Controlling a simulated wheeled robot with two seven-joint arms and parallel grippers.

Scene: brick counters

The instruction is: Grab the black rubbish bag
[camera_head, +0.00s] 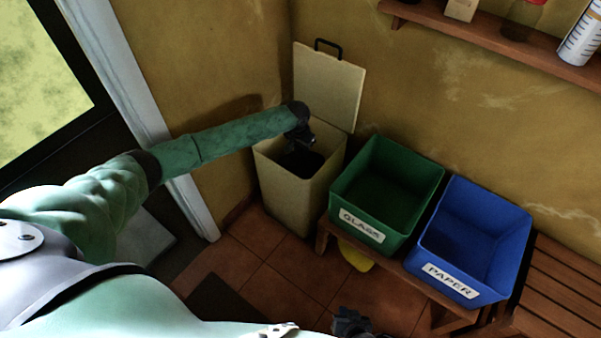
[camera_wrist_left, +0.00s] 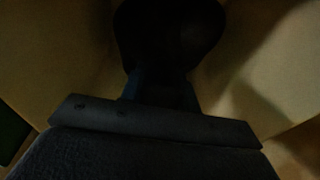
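The black rubbish bag (camera_head: 300,163) shows as a dark mass inside the open cream bin (camera_head: 290,202); its outline is unclear. My left gripper (camera_head: 306,139) is at the bin's mouth, just above the dark mass. In the left wrist view, a rounded black shape (camera_wrist_left: 170,35), probably the bag, lies straight ahead of the gripper (camera_wrist_left: 160,88) between pale bin walls. That view is too dark to tell whether the fingers are open or shut, or touch the bag. My right gripper (camera_head: 352,322) is low at the bottom edge, partly cut off, its fingers unclear.
The bin's lid (camera_head: 329,87) stands raised against the wall. A green GLASS crate (camera_head: 372,222) and a blue PAPER crate (camera_head: 465,275) stand on a wooden bench right of the bin. A shelf (camera_head: 480,35) is above. A door frame (camera_head: 140,110) is at left.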

